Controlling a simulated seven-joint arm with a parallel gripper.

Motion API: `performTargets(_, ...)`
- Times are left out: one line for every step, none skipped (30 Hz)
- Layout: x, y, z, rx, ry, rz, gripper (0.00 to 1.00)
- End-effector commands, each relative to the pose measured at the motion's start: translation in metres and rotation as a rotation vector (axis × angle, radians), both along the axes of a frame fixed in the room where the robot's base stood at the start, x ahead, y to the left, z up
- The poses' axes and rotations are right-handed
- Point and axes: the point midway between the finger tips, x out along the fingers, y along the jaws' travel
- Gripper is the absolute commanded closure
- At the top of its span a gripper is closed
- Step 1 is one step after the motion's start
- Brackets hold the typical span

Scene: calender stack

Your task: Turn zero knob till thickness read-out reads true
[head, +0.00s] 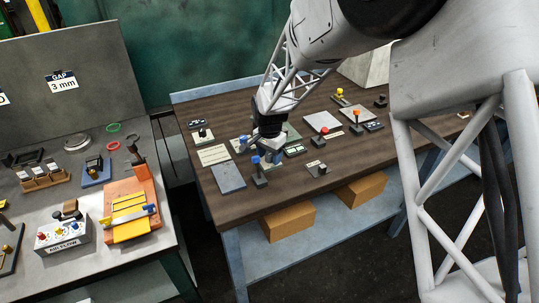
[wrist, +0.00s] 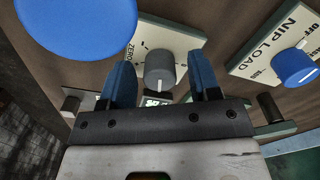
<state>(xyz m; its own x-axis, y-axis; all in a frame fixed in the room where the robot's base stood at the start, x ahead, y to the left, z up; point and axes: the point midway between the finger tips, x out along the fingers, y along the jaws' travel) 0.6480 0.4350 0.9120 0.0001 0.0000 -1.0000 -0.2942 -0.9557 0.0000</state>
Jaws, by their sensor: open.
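The zero knob (wrist: 160,72) is a grey round knob with a white pointer line, on a pale plate marked ZERO in the wrist view. My gripper (wrist: 162,80) is open, with one blue finger on each side of the knob; I cannot tell whether either touches it. A small lit read-out (wrist: 157,100) shows just below the knob, partly hidden by the gripper, and its figures cannot be read in full. In the head view my gripper (head: 268,155) points down at the brown table, hiding the knob. A small dark display (head: 294,151) lies to its right.
A blue ball-topped lever (head: 256,162) stands close to my gripper; a large blue ball (wrist: 75,20) looms in the wrist view. A NIP LOAD plate (wrist: 280,45) with a blue knob (wrist: 293,67) lies right. More controls crowd the brown table (head: 225,115). A GAP 3 mm sign (head: 62,82) hangs left.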

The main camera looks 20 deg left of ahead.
Motion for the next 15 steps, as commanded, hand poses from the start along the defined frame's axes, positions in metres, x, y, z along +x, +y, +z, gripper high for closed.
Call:
performTargets(0.0, 0.0, 0.0, 0.0, 0.0, 0.0, 0.43)
performTargets(0.0, 0.0, 0.001, 0.0, 0.0, 0.0, 0.43)
performTargets(0.0, 0.0, 0.002, 0.0, 0.0, 0.0, 0.43)
performTargets(0.0, 0.0, 0.003, 0.001, 0.0, 0.0, 0.43)
performTargets(0.0, 0.0, 0.004, 0.001, -0.001, 0.0, 0.43)
performTargets(0.0, 0.0, 0.006, 0.001, -0.001, 0.0, 0.43)
performTargets(0.0, 0.0, 0.008, 0.001, -0.001, 0.0, 0.43)
performTargets(0.0, 0.0, 0.01, 0.001, -0.001, 0.0, 0.43)
performTargets(0.0, 0.0, 0.014, 0.001, -0.001, 0.0, 0.43)
performTargets(0.0, 0.0, 0.017, 0.001, -0.001, 0.0, 0.43)
performTargets(0.0, 0.0, 0.02, 0.001, -0.001, 0.0, 0.43)
performTargets(0.0, 0.0, 0.025, 0.001, -0.001, 0.0, 0.43)
performTargets(0.0, 0.0, 0.029, 0.001, -0.001, 0.0, 0.43)
performTargets(0.0, 0.0, 0.033, 0.002, -0.002, 0.0, 0.43)
performTargets(0.0, 0.0, 0.038, 0.002, -0.002, 0.0, 0.43)
